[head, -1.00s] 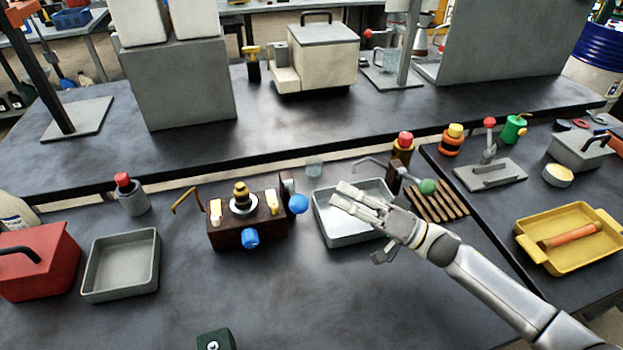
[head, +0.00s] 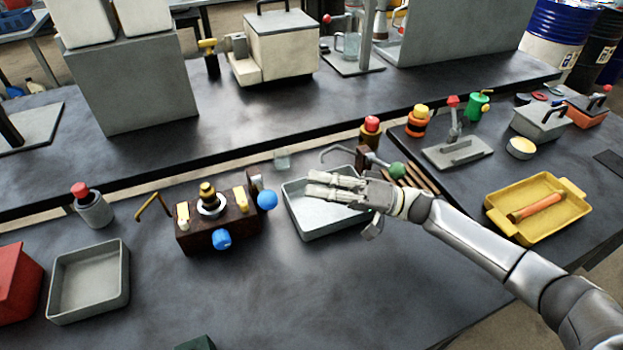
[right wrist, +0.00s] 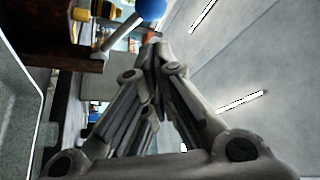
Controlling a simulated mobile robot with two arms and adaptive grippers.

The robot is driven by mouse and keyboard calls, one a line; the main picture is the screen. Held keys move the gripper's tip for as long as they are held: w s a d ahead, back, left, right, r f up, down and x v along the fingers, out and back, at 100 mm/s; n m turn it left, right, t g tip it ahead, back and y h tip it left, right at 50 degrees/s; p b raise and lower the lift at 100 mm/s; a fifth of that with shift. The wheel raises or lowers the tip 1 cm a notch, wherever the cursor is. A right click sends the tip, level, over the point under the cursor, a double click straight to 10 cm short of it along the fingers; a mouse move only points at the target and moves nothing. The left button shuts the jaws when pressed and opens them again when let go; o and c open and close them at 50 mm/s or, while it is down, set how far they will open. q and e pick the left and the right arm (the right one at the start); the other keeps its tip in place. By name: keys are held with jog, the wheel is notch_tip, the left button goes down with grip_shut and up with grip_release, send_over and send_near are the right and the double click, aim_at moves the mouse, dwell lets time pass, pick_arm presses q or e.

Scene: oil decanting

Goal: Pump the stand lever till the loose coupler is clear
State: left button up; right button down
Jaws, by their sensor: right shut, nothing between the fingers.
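A dark brown block stand (head: 228,232) sits on the near bench, with a brass-and-black fitting (head: 207,193) in a pale ring on top. I cannot tell whether this fitting is the loose coupler. A lever with a blue ball (head: 267,200) is at its right side; the ball also shows at the top of the right wrist view (right wrist: 152,8), on a grey rod. My right gripper (head: 312,184) is shut and empty, above the grey tray, its fingers pointing left, a short way right of the blue ball and apart from it. My left gripper is out of view.
The grey tray (head: 320,232) stands right of the stand. Behind my gripper is another lever with a green ball (head: 397,170). A second grey tray (head: 88,315) and a red-capped bottle (head: 92,207) are left.

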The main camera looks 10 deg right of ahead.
aim_at(263, 192)
jog(key=p+x, duration=0.2)
jog(key=x, duration=0.6)
jog(key=f+n+b, duration=0.1)
jog(key=n+b, duration=0.1)
jog(key=s+f+n+g+y+b, duration=0.1)
jog(key=f+b, duration=0.1)
jog(key=s+f+n+g+y+b, duration=0.1)
jog(key=n+b, duration=0.1)
jog(key=b, duration=0.1)
jog(key=shift+s+d+f+n, duration=0.15)
jog(key=shift+s+d+n, duration=0.1)
jog(key=shift+n, duration=0.05)
dwell(0.4)
